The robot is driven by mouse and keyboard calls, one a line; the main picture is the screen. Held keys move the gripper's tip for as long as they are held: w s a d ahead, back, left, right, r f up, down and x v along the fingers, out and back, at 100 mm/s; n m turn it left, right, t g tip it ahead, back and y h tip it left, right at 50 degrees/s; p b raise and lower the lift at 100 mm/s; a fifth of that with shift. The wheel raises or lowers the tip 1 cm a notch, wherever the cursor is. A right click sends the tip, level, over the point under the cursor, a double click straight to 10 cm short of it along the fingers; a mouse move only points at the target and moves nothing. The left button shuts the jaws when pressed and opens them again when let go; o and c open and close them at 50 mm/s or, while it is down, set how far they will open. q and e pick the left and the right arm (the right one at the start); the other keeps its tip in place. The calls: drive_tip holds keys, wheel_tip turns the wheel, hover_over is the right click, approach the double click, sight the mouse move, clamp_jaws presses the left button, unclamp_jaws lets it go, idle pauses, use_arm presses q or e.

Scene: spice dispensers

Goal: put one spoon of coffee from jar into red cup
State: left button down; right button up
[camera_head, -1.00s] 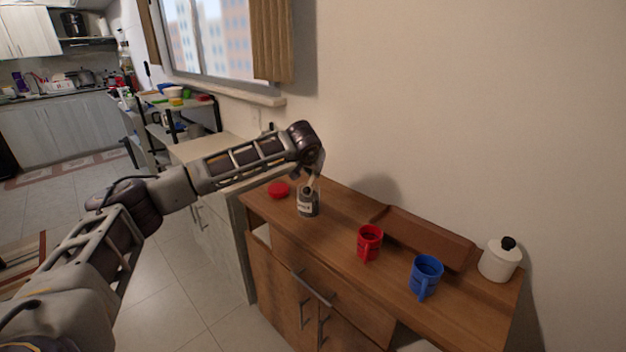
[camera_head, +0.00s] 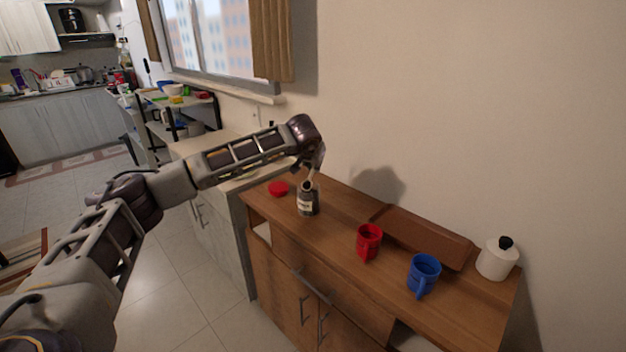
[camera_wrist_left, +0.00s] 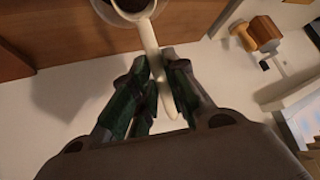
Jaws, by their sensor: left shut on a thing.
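The coffee jar (camera_head: 308,205), dark with a pale label, stands open on the wooden cabinet. My left gripper (camera_head: 314,172) is just above it, shut on a pale spoon (camera_head: 308,186). In the left wrist view, the spoon handle (camera_wrist_left: 151,42) runs between the fingers (camera_wrist_left: 165,68). The round bowl at the top edge, partly cut off, has dark content that looks like coffee. In the head view the bowl is at or just above the jar's mouth; I cannot tell whether they touch. The red cup (camera_head: 369,243) stands upright to the right of the jar. My right gripper is not in view.
A red lid (camera_head: 278,188) lies left of the jar. A blue cup (camera_head: 424,275) stands right of the red cup. A brown tray (camera_head: 425,236) is behind the cups by the wall, and a white lidded pot (camera_head: 497,261) stands at the right end.

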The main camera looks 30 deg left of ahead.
use_arm(q)
drive_tip(key=shift+r+p, duration=0.9)
drive_tip(key=shift+r, duration=0.45)
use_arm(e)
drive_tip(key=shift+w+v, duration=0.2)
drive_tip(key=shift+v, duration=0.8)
use_arm(q)
drive_tip(key=shift+r+g+p, duration=0.15)
drive_tip(key=shift+g+p, duration=0.45)
drive_tip(key=shift+p, duration=1.35)
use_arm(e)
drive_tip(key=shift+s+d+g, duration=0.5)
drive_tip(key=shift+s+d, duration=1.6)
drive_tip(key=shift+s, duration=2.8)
use_arm(q)
drive_tip(key=shift+r+g+p, duration=0.1)
drive_tip(key=shift+g+p, duration=0.4)
drive_tip(key=shift+p, duration=1.2)
drive_tip(key=shift+r+g+p, duration=0.1)
drive_tip(key=shift+g+p, duration=0.4)
drive_tip(key=shift+p, duration=1.05)
drive_tip(key=shift+r+m+g+p, duration=0.25)
drive_tip(key=shift+g+p, duration=0.75)
drive_tip(key=shift+p, duration=1.2)
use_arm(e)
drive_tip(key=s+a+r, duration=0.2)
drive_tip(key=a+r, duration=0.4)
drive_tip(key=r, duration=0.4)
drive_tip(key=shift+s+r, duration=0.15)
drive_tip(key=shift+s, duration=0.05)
